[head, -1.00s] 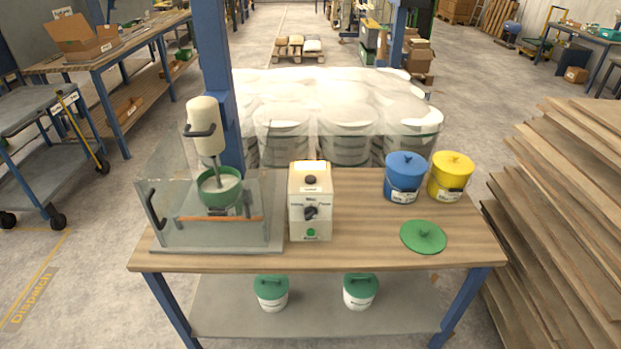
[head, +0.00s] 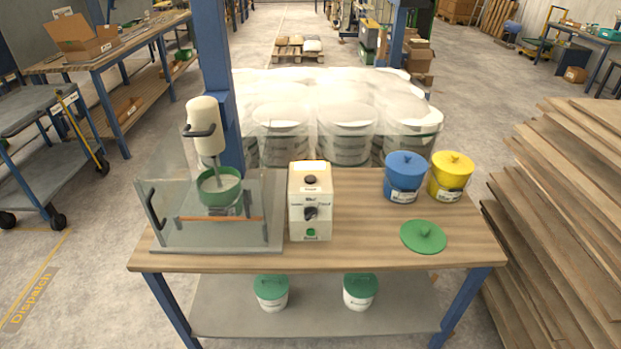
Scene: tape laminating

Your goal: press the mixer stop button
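The mixer (head: 203,125) has a cream motor head with a dark handle and stands at the back left of the wooden workbench (head: 370,255). Its shaft reaches down into a green bowl (head: 222,197) holding pale material, behind a clear guard (head: 165,225) with a dark handle. A cream control box (head: 297,215) stands to the right of the guard. It has a dark round button (head: 311,180) near its top, a dark knob (head: 311,213) in the middle and a green button (head: 311,232) low down. The labels are too small to read surely. Neither gripper is in view.
A blue lidded bucket (head: 404,180), a yellow lidded bucket (head: 451,178) and a green lid (head: 423,236) are on the right of the bench. Bench space right of the control box is clear. Stacked boards (head: 570,200) stand at the right, and wrapped buckets (head: 345,115) stand behind.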

